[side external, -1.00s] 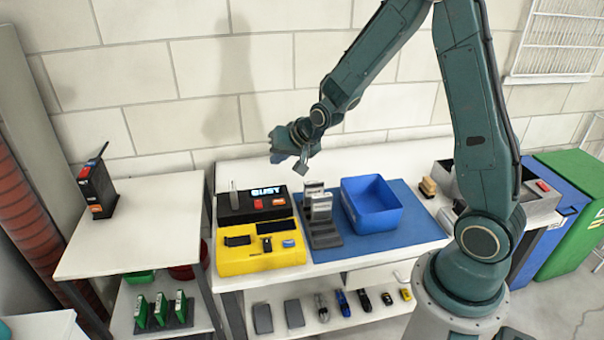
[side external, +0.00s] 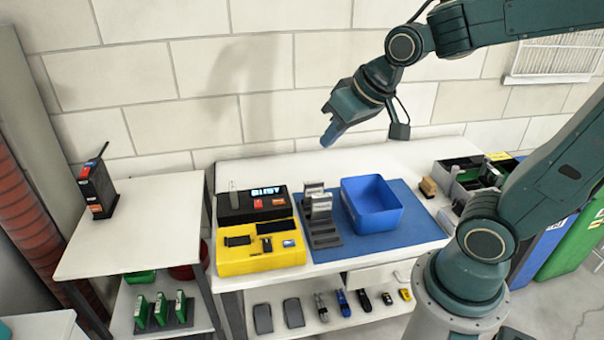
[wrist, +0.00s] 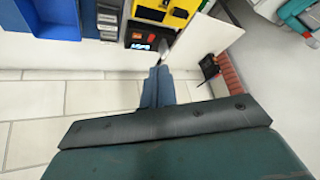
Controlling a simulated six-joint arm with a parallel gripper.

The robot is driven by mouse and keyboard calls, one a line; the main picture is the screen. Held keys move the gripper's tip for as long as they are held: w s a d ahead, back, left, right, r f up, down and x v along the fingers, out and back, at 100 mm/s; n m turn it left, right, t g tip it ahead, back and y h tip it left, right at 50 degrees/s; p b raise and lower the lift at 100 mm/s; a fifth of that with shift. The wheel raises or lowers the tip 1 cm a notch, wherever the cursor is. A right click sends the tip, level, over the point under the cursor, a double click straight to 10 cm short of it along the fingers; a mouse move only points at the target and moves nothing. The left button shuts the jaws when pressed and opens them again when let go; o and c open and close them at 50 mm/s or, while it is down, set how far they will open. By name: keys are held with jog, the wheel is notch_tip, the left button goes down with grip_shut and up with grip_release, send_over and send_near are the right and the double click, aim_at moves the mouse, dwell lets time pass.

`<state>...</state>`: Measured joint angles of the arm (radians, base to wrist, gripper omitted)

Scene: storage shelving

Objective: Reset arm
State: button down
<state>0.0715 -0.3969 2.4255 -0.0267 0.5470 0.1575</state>
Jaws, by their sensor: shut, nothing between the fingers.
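My gripper (side external: 328,138) is shut and empty. It hangs in the air above the back of the white workbench, behind the blue bin (side external: 372,222) and the grey rack (side external: 322,232). Its closed blue fingers (wrist: 158,85) show in the middle of the wrist view, with the wall and the bench's back edge beyond them. My arm is raised and folded back to the right, clear of the bench.
On the bench stand a yellow box (side external: 262,262), a black box with a lit display (side external: 253,206) and a blue mat (side external: 412,228). A black handheld device (side external: 97,188) stands on the left side table (side external: 150,215). The lower shelf holds several small items. The white wall is close behind.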

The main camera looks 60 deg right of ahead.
jog(key=s+a+r+n, duration=0.1)
jog(key=s+n, duration=0.1)
jog(key=s, duration=0.8)
jog(key=shift+s+a+r+g, duration=0.2)
jog(key=shift+s+r+g, duration=0.1)
jog(key=shift+s+g, duration=0.1)
